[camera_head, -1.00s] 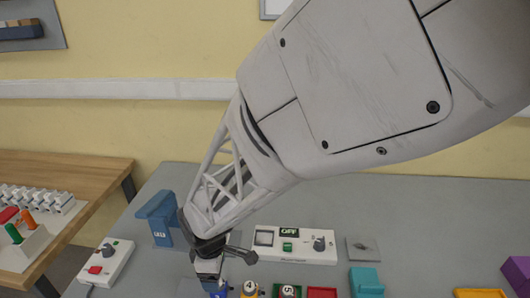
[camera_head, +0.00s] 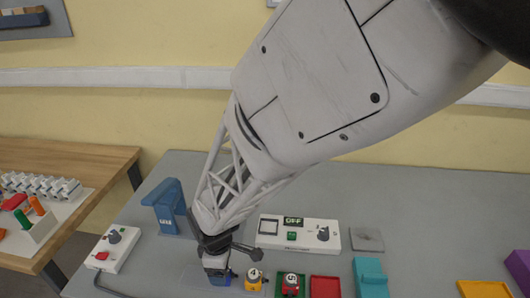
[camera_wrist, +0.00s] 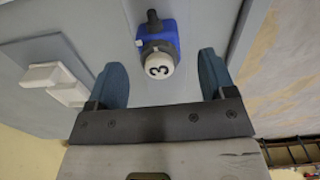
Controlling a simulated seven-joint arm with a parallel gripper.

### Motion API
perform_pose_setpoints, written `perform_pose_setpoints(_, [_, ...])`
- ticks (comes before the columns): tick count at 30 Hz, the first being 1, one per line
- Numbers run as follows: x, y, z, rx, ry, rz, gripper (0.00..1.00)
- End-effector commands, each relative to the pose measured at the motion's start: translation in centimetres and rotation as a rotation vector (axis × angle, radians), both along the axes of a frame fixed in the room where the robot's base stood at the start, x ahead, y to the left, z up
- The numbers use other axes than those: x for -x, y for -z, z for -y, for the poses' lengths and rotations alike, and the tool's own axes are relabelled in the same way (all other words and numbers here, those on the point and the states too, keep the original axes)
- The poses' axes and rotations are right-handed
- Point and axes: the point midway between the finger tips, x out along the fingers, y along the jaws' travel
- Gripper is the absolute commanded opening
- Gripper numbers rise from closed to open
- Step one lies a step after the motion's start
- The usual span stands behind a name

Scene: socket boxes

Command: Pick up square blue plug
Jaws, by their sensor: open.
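The blue plug (camera_wrist: 172,35) has a white round top marked 3 and a dark cable stub. It shows in the wrist view at the upper middle, between and beyond my fingers, with gaps on both sides. My gripper (camera_wrist: 161,62) is open, one blue-grey finger to each side, and holds nothing. In the head view my gripper (camera_head: 216,266) is low over the grey table, left of the yellow plug (camera_head: 254,281). There the blue plug is mostly hidden behind my gripper.
A blue stand (camera_head: 166,207) is at left, near a white switch box (camera_head: 112,248).

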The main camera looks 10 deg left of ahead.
Motion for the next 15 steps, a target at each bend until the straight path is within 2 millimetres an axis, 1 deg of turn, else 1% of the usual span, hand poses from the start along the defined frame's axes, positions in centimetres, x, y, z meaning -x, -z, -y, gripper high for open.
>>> perform_pose_setpoints(9, [0.0,3.4,0.2,0.001,0.0,-0.002,0.77])
perform_pose_setpoints(15, [0.0,4.4,0.2,0.0,0.0,0.0,0.77])
